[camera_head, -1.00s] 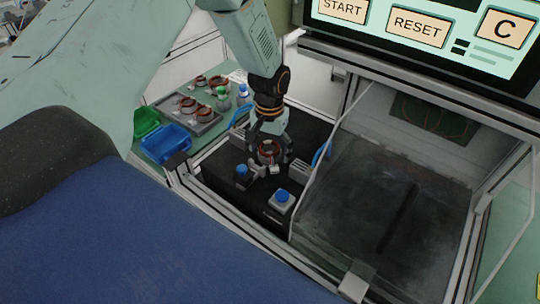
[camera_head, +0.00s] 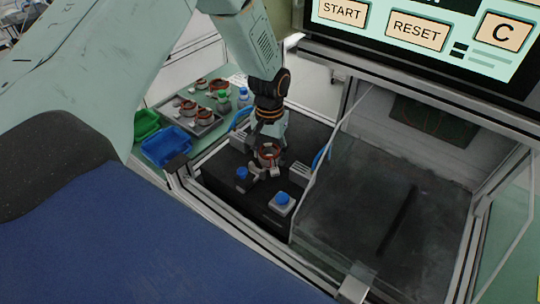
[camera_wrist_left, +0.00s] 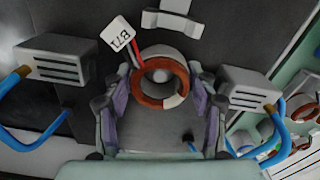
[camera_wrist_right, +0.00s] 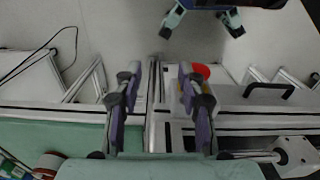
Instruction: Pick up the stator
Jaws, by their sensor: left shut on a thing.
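The stator (camera_head: 268,153) is a copper-red ring on the black test fixture (camera_head: 225,173), below my left gripper (camera_head: 268,146). In the left wrist view the stator (camera_wrist_left: 161,82) sits between the two fingers of my left gripper (camera_wrist_left: 160,100), which is shut on it.
Clamp blocks with blue hoses (camera_wrist_left: 58,60) flank the stator closely. A glass panel (camera_head: 325,190) rises to the right. A tray (camera_head: 205,125) with other stators and green and blue bins (camera_head: 165,147) stand at the left.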

